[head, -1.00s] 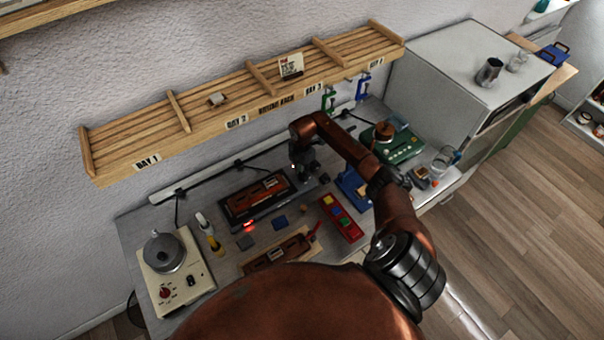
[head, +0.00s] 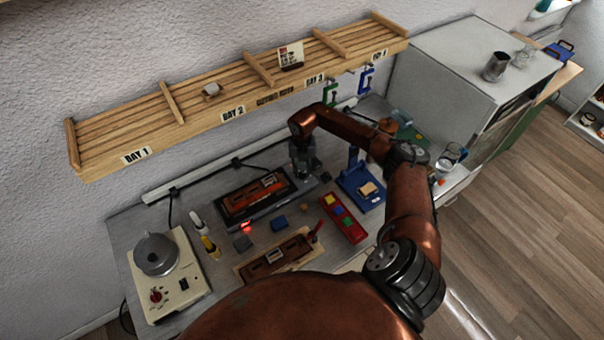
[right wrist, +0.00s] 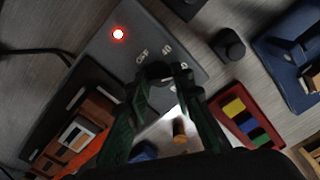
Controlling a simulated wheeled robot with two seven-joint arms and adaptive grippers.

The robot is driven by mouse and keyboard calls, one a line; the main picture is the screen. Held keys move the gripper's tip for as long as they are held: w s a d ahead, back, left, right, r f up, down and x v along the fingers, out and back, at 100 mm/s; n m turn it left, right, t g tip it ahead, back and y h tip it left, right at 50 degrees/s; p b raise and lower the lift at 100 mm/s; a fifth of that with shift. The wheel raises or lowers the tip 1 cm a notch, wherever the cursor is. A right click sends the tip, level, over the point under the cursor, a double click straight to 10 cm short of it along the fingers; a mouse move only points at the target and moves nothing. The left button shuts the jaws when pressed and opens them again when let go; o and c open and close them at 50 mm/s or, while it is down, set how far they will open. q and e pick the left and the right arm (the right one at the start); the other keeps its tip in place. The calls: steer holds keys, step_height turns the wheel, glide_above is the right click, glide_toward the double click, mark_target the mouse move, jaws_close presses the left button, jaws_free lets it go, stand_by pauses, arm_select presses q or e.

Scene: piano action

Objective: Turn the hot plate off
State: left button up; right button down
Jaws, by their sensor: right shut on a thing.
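The hot plate (head: 229,222) is a dark, flat unit near the bench's middle, with a brown and orange piece lying on it. In the right wrist view its grey control panel (right wrist: 109,58) shows a lit red lamp (right wrist: 118,34) and dial markings including OFF and 40. My right gripper (head: 305,163) points down at the panel end of the hot plate. In the right wrist view its fingertips (right wrist: 170,75) are closed at the dial, just below the markings. They are shut on the dial knob, which they mostly hide, so its setting is unreadable. My left gripper is not in view.
A red tray with coloured blocks (head: 342,218) and a blue stand (head: 360,188) lie right of the hot plate. A cream unit with a grey pot (head: 157,254) stands at the left. A wooden shelf (head: 240,95) overhangs the back.

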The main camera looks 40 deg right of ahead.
steer(key=n+b, duration=0.4)
steer(key=n, duration=0.2)
steer(key=shift+f, duration=0.15)
steer(key=n+b, duration=0.3)
steer(key=n, duration=0.3)
steer(key=shift+n, duration=0.4)
steer(key=n+b, duration=0.2)
steer(key=n, duration=0.4)
steer(key=shift+b, duration=0.35)
steer(key=n+b, duration=0.1)
steer(key=n, duration=0.4)
steer(key=shift+r, duration=0.2)
steer(key=c, duration=1.7)
jaws_free()
